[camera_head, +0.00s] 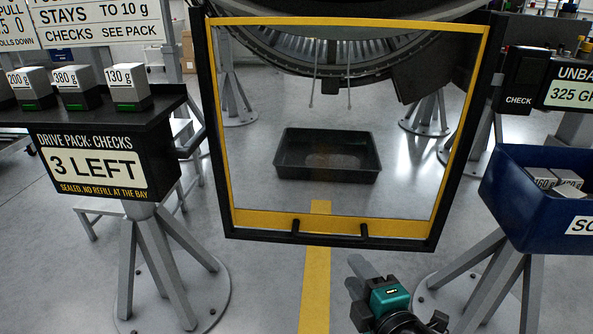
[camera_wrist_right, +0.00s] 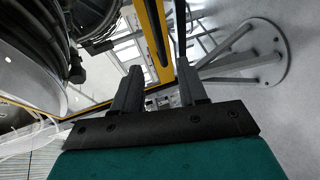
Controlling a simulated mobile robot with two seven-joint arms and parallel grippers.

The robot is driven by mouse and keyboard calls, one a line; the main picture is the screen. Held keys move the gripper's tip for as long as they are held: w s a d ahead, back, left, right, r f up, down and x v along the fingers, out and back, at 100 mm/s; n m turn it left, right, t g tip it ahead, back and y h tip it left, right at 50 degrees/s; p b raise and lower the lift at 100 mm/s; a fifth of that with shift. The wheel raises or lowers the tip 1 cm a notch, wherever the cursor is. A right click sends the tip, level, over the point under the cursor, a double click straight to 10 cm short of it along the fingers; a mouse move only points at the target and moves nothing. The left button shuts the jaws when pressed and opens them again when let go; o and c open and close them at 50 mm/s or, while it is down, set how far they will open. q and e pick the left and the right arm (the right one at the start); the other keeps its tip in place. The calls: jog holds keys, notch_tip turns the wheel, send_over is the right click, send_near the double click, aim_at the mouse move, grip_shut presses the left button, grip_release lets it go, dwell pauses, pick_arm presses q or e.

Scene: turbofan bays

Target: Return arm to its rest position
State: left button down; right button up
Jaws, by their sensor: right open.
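My right gripper (camera_head: 357,273) is low in the middle of the head view, in front of and below the yellow-edged clear panel. Its teal body and two grey fingers show there. In the right wrist view the two fingers (camera_wrist_right: 160,85) stand apart with nothing between them, so it is open and empty. The panel's frame (camera_head: 330,222) has a black handle (camera_head: 330,236) at its lower edge; the gripper is apart from it. My left gripper is in neither view.
A black shelf (camera_head: 100,110) with weight blocks (camera_head: 128,85) stands at left on a tripod. A blue bin (camera_head: 535,215) holding blocks stands at right on tripod legs. A dark tray (camera_head: 328,172) lies on the floor behind the panel, below the turbofan ring (camera_head: 345,60). Floor around the yellow stripe (camera_head: 316,280) is clear.

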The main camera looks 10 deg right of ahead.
jog(key=s+a+f+m+g+y, duration=0.1)
jog(key=s+a+f+m+g, duration=0.15)
jog(key=s+f+m, duration=0.4)
jog(key=s+a+f+m+g, duration=0.1)
jog(key=s+f+m+g, duration=0.25)
jog(key=f+m, duration=0.5)
pick_arm(q)
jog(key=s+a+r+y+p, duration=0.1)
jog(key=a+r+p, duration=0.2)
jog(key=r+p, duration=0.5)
jog(key=p, duration=0.5)
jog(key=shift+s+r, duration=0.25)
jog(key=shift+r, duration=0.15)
pick_arm(e)
jog(key=s+d+r+t+h, duration=0.1)
jog(key=d+r, duration=0.2)
jog(key=r, duration=0.8)
jog(key=shift+s+d+m, duration=0.15)
jog(key=shift+d+m, duration=0.05)
jog(key=shift+m, duration=0.2)
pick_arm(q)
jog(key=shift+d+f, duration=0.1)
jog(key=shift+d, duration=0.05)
pick_arm(e)
jog(key=shift+r, duration=0.1)
